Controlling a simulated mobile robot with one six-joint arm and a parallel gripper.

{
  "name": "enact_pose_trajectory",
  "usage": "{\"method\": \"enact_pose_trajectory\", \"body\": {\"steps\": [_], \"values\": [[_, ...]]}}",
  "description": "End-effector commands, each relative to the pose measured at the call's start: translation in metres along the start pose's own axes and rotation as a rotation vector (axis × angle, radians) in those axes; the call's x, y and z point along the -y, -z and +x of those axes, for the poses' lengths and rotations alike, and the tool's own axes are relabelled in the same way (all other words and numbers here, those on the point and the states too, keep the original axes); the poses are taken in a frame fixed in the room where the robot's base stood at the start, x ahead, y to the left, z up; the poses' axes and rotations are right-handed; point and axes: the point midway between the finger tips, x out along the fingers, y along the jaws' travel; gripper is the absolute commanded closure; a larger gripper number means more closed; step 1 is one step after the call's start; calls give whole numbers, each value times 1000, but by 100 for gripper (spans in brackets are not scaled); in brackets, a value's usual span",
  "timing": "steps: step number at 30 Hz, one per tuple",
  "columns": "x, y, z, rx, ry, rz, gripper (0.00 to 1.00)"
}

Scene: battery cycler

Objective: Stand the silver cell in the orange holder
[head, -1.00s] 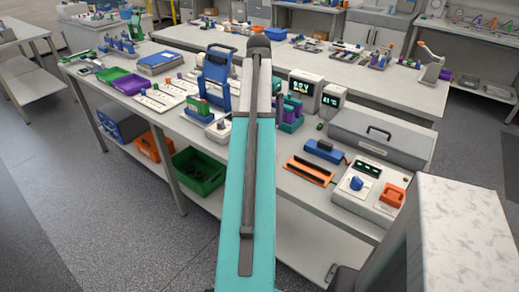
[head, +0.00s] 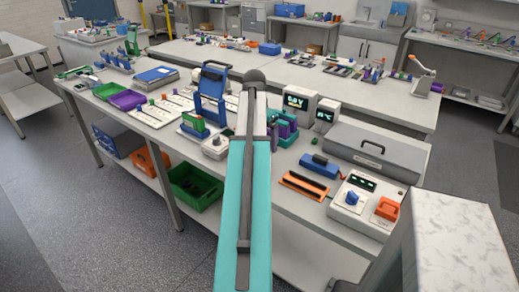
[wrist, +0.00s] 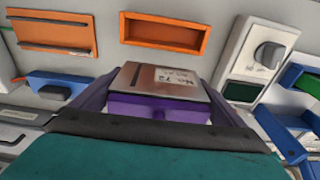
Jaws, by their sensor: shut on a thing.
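The silver cell (wrist: 165,79), a flat block with a white printed label, sits between the purple fingers of my gripper (wrist: 160,92) in the wrist view. My gripper is shut on it. A purple part with a small knob shows just below the cell in the picture. The orange holder (wrist: 203,39), a shallow box with an open rectangular recess, lies on the pale bench beyond the cell. The cell is apart from it in the picture, and the recess looks empty. In the head view my arm hides this holder and the cell.
A second orange piece (head: 303,186) with dark slots lies right of my arm, beside a blue block (head: 320,165). A white unit with a knob (wrist: 266,55) stands close to the holder. Two small displays (head: 297,103), a grey lidded case (head: 375,150) and another white unit (head: 350,208) crowd the bench.

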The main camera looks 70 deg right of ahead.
Motion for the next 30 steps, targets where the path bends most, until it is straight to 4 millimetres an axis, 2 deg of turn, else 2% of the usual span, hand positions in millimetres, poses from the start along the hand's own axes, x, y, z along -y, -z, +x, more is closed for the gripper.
{"method": "enact_pose_trajectory", "body": {"steps": [5, 17, 30], "values": [[0, 0, 7, -2, 1, 0, 51], [0, -1, 10, -1, 1, 0, 51], [0, -5, 42, -2, 1, 0, 51]]}}
